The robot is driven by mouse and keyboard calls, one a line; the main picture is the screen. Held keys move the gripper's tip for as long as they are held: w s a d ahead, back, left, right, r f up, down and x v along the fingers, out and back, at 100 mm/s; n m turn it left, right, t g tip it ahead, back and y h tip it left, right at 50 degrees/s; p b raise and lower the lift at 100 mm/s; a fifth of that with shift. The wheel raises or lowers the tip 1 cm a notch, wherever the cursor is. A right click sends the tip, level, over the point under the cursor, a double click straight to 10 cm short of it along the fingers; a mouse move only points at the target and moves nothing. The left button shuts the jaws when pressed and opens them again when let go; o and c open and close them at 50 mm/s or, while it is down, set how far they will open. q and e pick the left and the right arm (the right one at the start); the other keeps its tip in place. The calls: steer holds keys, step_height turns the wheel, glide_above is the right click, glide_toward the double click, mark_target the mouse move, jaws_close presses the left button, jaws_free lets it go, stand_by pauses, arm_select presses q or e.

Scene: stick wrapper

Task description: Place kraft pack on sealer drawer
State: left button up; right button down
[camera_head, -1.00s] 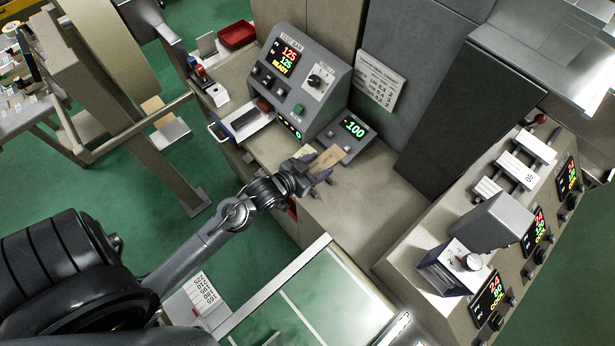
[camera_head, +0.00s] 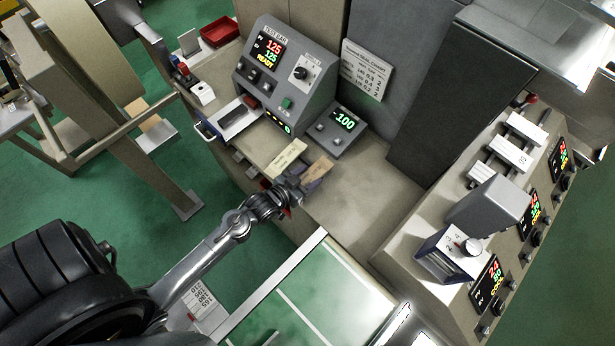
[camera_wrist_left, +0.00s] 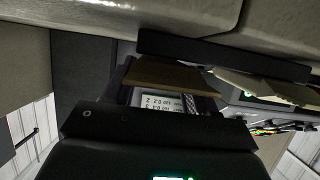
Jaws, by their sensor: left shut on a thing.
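My left gripper (camera_head: 300,184) is shut on a brown kraft pack (camera_head: 317,170), near the front edge of the bench. In the left wrist view the pack (camera_wrist_left: 165,76) shows as a flat brown piece between the dark fingers (camera_wrist_left: 164,94). The sealer drawer (camera_head: 236,119), a tray with a light rim and a handle at its outer end, stands out from the grey sealer (camera_head: 285,75) to the upper left of the gripper. The drawer's dark middle looks empty. My right gripper is not in view.
A pale cream pack (camera_head: 287,158) lies just left of the kraft pack. A red tray (camera_head: 221,33) is at the back left. The bench top (camera_head: 365,205) to the right is clear.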

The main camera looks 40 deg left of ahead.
arm_select(q)
steer(key=shift+f, duration=0.1)
steer(key=o, duration=0.6)
steer(key=shift+f, duration=0.1)
steer(key=o, duration=0.4)
